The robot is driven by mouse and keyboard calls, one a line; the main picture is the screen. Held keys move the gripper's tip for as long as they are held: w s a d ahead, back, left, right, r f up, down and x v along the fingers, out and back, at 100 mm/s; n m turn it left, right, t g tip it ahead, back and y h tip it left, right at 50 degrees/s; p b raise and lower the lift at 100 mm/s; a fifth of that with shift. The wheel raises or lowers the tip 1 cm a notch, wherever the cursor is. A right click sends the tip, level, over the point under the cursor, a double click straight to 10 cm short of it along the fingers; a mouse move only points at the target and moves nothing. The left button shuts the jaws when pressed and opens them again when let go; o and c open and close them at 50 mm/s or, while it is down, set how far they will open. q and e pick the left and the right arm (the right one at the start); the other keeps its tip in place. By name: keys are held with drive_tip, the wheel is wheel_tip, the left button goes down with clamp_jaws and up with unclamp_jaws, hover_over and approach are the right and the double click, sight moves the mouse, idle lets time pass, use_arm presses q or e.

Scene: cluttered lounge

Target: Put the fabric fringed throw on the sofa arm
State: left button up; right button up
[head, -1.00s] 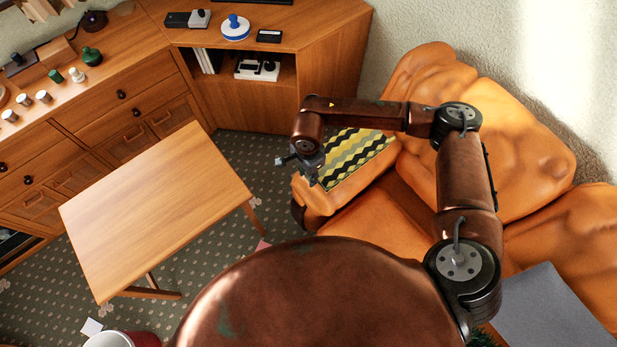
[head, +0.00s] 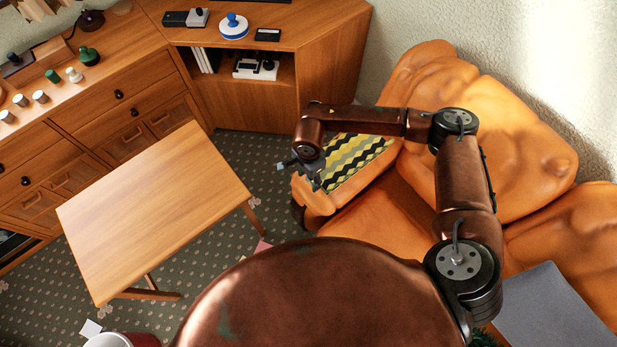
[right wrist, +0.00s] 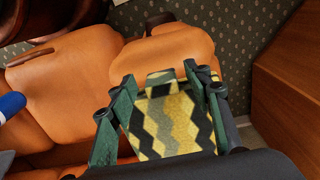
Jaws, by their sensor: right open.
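The fringed throw (head: 358,160), with yellow, black and grey zigzag bands, lies on top of the orange sofa arm (head: 318,200). My right gripper (head: 301,176) is open at the front end of the sofa arm, beside the throw in the head view. In the right wrist view the throw (right wrist: 172,125) shows between the two spread green fingers of the right gripper (right wrist: 160,97), and I cannot tell whether they touch it. Part of the throw is hidden behind my right arm in the head view. My left gripper is not in view.
A bare wooden table (head: 150,210) stands left of the sofa. A wooden cabinet (head: 335,65) stands behind the sofa arm. A grey cushion or cloth (head: 550,305) lies at the lower right.

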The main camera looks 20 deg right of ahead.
drive_tip(key=shift+r, duration=0.1)
use_arm(q)
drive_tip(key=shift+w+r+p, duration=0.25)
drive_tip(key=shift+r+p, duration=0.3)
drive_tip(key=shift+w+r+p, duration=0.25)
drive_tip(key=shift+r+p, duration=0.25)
drive_tip(key=shift+p, duration=0.05)
use_arm(e)
wheel_tip(320, 180, up, 12)
